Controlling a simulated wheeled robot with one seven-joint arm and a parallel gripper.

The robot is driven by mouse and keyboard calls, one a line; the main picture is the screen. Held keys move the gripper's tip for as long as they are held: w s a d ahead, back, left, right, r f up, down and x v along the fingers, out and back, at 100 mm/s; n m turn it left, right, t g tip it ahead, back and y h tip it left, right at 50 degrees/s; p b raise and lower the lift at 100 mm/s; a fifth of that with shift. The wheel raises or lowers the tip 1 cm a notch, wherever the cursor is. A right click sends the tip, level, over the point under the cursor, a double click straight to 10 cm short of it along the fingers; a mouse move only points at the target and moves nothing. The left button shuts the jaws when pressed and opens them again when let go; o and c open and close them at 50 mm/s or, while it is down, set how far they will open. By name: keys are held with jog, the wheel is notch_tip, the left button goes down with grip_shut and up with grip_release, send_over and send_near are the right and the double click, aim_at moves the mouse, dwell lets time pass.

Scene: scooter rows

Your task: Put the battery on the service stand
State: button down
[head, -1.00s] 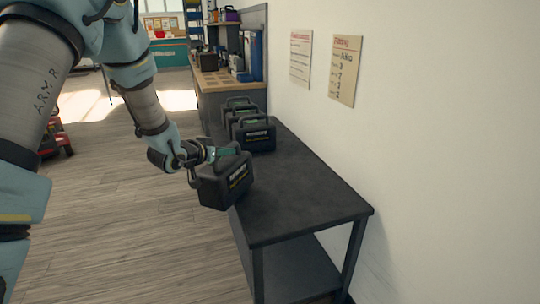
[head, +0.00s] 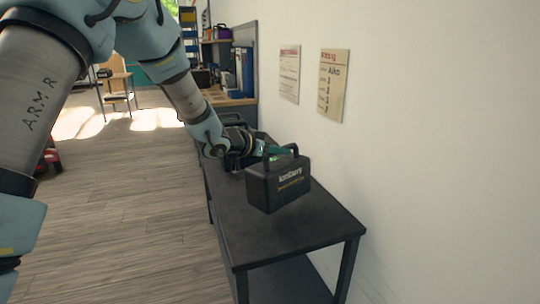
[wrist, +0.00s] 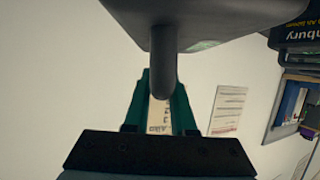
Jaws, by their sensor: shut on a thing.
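A black box-shaped battery (head: 278,187) with a top handle and pale lettering hangs from my gripper (head: 279,152) in the head view. My gripper's teal fingers are shut on its handle. The battery is over the dark table (head: 275,235), slightly tilted; it seems to be held above the top. In the wrist view the battery's underside of the handle area (wrist: 165,60) fills the top, between the teal fingers (wrist: 160,105). I cannot tell whether the dark table is the service stand.
Other black batteries (head: 236,160) stand farther back on the table, partly hidden by my arm; one shows in the wrist view (wrist: 298,30). A white wall with two posters (head: 333,85) runs along the right. A cluttered workbench (head: 236,98) is behind. Wooden floor at left is open.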

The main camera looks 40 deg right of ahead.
aim_at(278, 174)
jog(key=shift+f, duration=3.6)
jog(key=c, duration=1.2)
grip_release()
jog(key=shift+a+f, duration=0.1)
jog(key=shift+f, duration=0.2)
jog(key=o, duration=0.5)
jog(key=shift+c, duration=0.2)
jog(key=shift+r, duration=0.15)
